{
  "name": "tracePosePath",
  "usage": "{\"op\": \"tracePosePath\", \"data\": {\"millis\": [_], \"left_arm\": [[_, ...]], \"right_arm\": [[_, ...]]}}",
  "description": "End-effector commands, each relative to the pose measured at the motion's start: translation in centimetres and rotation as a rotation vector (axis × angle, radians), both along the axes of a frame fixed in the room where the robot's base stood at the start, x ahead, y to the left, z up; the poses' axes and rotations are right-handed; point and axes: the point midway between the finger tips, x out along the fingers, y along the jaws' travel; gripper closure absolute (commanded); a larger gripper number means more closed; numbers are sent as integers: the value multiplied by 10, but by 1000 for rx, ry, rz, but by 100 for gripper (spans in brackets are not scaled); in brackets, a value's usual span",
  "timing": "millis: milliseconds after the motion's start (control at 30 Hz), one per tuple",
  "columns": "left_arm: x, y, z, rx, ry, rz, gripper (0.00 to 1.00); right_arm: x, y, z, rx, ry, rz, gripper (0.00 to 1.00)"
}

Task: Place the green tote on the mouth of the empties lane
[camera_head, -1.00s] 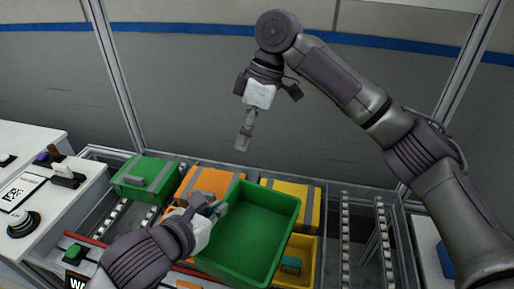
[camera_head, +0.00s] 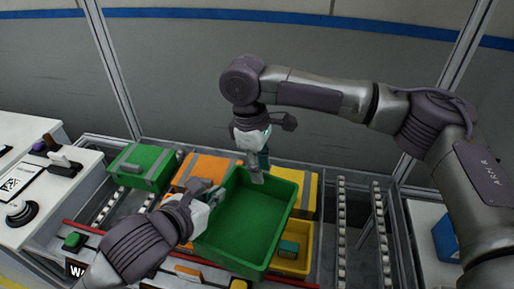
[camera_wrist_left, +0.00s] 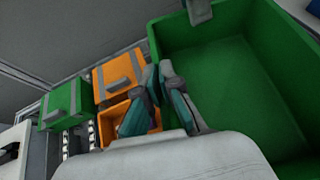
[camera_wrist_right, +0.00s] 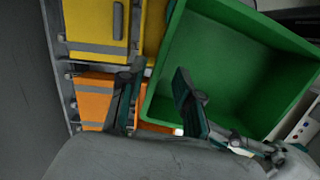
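The green tote (camera_head: 245,225) is open, empty and slightly tilted in front of the lidded boxes. My left gripper (camera_head: 216,194) is shut on its left wall, one finger inside and one outside, as the left wrist view (camera_wrist_left: 160,105) shows. My right gripper (camera_head: 257,176) is at the tote's far wall. In the right wrist view (camera_wrist_right: 156,100) its fingers are spread, with the tote rim between them. An empty roller lane (camera_head: 360,240) runs at the right; no label shows that it is the empties lane.
A green lidded box (camera_head: 145,165), an orange one (camera_head: 205,168) and a yellow one (camera_head: 300,190) stand in lanes behind the tote. A yellow bin (camera_head: 300,262) holding a teal item is beside it. A red rail (camera_head: 105,242) crosses the front.

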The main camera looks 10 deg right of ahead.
Motion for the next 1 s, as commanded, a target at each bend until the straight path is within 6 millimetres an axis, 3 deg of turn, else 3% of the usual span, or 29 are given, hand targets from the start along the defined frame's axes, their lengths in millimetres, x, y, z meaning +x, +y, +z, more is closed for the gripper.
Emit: {"op": "tracePosePath", "data": {"millis": [233, 567, 600, 800, 1000], "left_arm": [[0, 0, 1, -1, -2, 0, 100], [0, 0, 1, -1, -2, 0, 100], [0, 0, 1, -1, -2, 0, 100], [0, 0, 1, -1, -2, 0, 100], [0, 0, 1, -1, -2, 0, 100]], "right_arm": [[-2, -4, -26, 0, 0, 0, 66], [-2, -4, -31, 1, -1, 0, 66], [-2, -4, -31, 1, -1, 0, 68], [-2, -4, -30, 1, -1, 0, 100], [-2, -4, -30, 2, 0, 1, 100]]}}
